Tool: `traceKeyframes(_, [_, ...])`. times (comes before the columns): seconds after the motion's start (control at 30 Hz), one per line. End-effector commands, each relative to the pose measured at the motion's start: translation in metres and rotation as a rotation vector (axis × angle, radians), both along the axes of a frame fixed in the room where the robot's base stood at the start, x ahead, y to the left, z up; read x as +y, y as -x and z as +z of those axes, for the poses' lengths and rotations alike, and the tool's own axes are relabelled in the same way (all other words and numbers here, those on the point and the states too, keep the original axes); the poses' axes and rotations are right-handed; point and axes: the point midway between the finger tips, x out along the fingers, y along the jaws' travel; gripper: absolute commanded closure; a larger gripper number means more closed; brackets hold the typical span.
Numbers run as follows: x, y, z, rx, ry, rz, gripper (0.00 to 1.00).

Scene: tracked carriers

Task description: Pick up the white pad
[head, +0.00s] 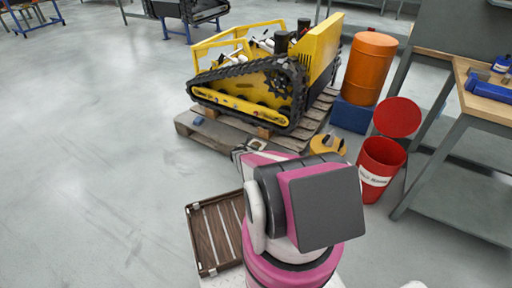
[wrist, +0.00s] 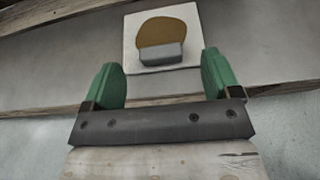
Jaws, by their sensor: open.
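The white pad (wrist: 133,60) is a square plate lying flat on grey, worn boards in the wrist view. It carries a gold-brown rounded patch (wrist: 165,31) and a raised grey block (wrist: 162,54). My gripper (wrist: 161,62) has two green fingers spread wide, with nothing held between them. The pad lies just beyond the fingertips, roughly centred between them; the height gap is hard to judge. In the head view a small pale item, likely the pad (head: 257,144), shows at the pallet's near edge, partly hidden by my arm.
A yellow tracked carrier (head: 245,85) sits on the wooden pallet (head: 190,124) just behind. A red bin (head: 381,165), an orange drum (head: 369,65) and a workbench stand to the right. A brown slatted crate (head: 213,232) is beside my arm.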

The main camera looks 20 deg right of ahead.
Motion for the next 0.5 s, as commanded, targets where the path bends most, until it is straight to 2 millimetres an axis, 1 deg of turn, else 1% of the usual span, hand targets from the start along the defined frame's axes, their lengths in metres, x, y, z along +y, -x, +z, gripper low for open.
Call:
traceKeyframes(0.03, [-0.006,-0.007,-0.005,0.000,0.000,-0.001,0.17])
traceKeyframes(0.2, [-0.023,-0.020,-0.013,0.001,-0.001,-0.001,0.17])
traceKeyframes(0.47, [-0.025,-0.021,-0.013,0.001,-0.001,0.000,0.17])
traceKeyframes(0.5, [-0.025,-0.021,-0.013,0.001,-0.001,0.000,0.27])
